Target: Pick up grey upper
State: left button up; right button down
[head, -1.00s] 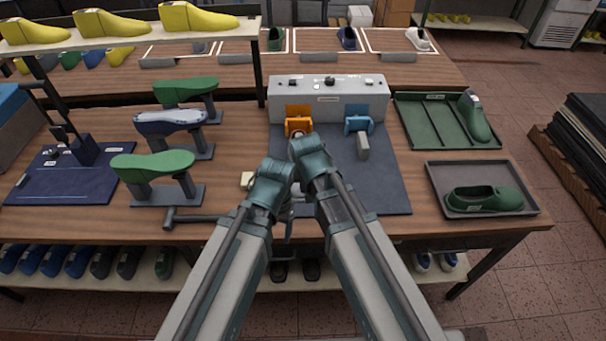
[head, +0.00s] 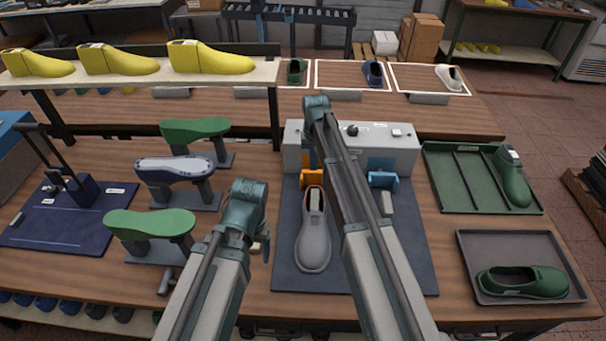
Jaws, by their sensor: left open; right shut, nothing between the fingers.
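A grey upper (head: 313,245) lies on the dark mat (head: 410,265) in front of the grey machine box (head: 405,152). Its rounded end points toward me and its other end is by the orange clamp (head: 311,177). A red and white detail shows in its opening. My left gripper (head: 266,243) is open, just left of the upper and apart from it, partly hidden by its own wrist. My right gripper (head: 313,155) is shut and empty, beyond the upper near the box; my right arm partly hides it and passes along the upper's right side.
Green soles (head: 150,222) and a blue-white one (head: 175,170) sit on stands at left. A blue clamp (head: 383,179) and grey block (head: 386,204) are right of my arm. Trays with green shoes (head: 525,283) stand at right. A shelf with yellow lasts (head: 210,57) is behind.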

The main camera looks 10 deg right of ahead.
aim_at(313, 188)
pick_arm(q)
jog(key=shift+f, duration=0.1)
notch_tip(313, 188, down, 10)
jog(key=b, duration=1)
pick_arm(e)
notch_tip(313, 188, down, 10)
jog(key=shift+w, duration=0.1)
jog(key=shift+s+a, duration=0.1)
jog(key=shift+s, duration=1.05)
jog(key=shift+w, duration=0.1)
